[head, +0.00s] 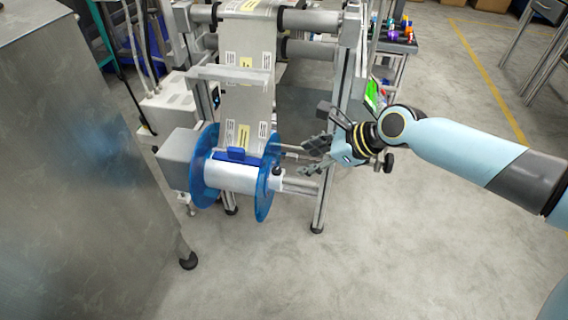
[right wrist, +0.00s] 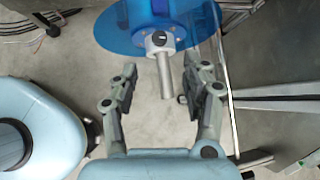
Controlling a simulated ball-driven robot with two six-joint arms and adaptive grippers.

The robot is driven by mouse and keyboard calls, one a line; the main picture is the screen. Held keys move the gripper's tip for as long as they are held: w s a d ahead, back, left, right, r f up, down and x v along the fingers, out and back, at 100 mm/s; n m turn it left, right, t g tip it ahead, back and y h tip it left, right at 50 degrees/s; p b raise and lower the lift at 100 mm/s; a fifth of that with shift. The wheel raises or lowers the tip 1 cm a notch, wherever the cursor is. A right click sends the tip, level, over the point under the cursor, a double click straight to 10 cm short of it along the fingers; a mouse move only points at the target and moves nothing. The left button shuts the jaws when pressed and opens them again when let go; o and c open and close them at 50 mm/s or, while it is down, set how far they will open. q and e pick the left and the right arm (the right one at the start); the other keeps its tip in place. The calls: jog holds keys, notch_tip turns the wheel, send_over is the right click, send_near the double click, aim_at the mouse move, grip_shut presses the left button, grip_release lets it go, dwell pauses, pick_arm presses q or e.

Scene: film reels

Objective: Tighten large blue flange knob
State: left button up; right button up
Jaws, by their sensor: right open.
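A reel with two large blue flanges sits on the machine; the near blue flange (head: 266,190) faces my right gripper and also shows at the top of the right wrist view (right wrist: 120,28). A small dark flange knob (head: 277,171) sits on the hub at its centre, and it shows in the right wrist view (right wrist: 159,38). A silver shaft (right wrist: 164,78) sticks out from the hub. My right gripper (head: 314,156) is open and empty, to the right of the flange and apart from the knob. In the right wrist view its fingers (right wrist: 161,84) stand either side of the shaft's line. My left gripper is not in view.
The machine's frame post (head: 332,150) and rollers (head: 310,20) stand behind the reel. Printed film (head: 248,100) runs down to the reel. A large metal cabinet (head: 80,180) fills the left. The floor (head: 370,260) at front right is clear.

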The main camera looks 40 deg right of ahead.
aim_at(278, 170)
jog(key=b+x, duration=0.4)
jog(key=x, duration=0.5)
jog(key=shift+f, duration=0.25)
jog(key=shift+w+a+f, duration=0.15)
jog(key=shift+w+a, duration=0.05)
jog(key=shift+w, duration=0.1)
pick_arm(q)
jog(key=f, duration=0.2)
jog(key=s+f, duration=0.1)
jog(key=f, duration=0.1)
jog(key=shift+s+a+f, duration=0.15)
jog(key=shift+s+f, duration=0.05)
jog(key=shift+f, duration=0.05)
pick_arm(e)
jog(key=shift+c, duration=0.2)
grip_shut()
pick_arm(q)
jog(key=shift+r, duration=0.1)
